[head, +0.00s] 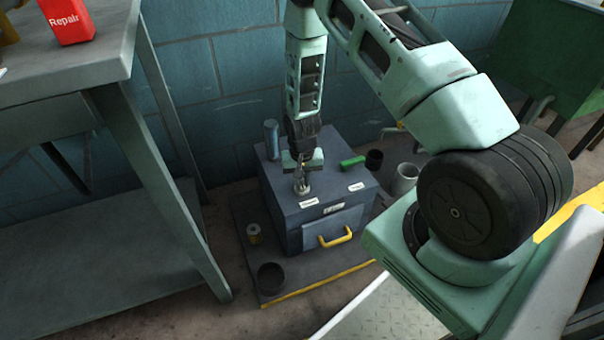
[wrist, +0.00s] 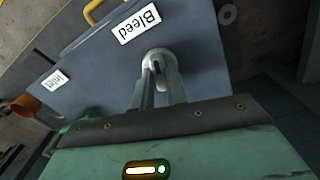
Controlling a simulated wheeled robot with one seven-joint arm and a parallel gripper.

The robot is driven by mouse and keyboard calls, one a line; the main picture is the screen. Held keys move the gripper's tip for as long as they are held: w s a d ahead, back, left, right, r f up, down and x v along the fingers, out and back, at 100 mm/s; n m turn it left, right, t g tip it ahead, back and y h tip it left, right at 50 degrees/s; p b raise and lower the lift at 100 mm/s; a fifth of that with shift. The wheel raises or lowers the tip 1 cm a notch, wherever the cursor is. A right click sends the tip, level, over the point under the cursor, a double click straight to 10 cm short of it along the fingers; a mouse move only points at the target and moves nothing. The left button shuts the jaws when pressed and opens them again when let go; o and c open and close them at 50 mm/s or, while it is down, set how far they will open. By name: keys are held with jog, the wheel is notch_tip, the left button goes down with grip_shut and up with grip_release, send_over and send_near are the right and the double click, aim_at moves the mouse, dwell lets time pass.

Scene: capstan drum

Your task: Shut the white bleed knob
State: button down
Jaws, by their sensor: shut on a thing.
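The white bleed knob (wrist: 157,57) stands on the top of a blue-grey cabinet (head: 345,190), beside a white label reading "Bleed" (wrist: 140,24). In the head view the knob (head: 302,191) shows just below my gripper (head: 302,180), which points straight down at it. In the wrist view my gripper's fingers (wrist: 159,78) are closed on the knob's upright grip part. The fingers hide part of the knob, so how far it is turned is hard to tell.
A second label (head: 356,187) and a green thing (head: 352,161) are on the cabinet top. A blue cylinder (head: 271,140) stands at its back left. A yellow drawer handle (head: 335,238) juts from the front.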

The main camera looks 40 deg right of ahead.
aim_at(302, 182)
jog(key=shift+n+p, duration=0.9)
jog(key=shift+n, duration=0.5)
jog(key=c, duration=1.4)
grip_release()
notch_tip(302, 182, up, 17)
jog(key=p, duration=0.5)
jog(key=shift+r, duration=0.2)
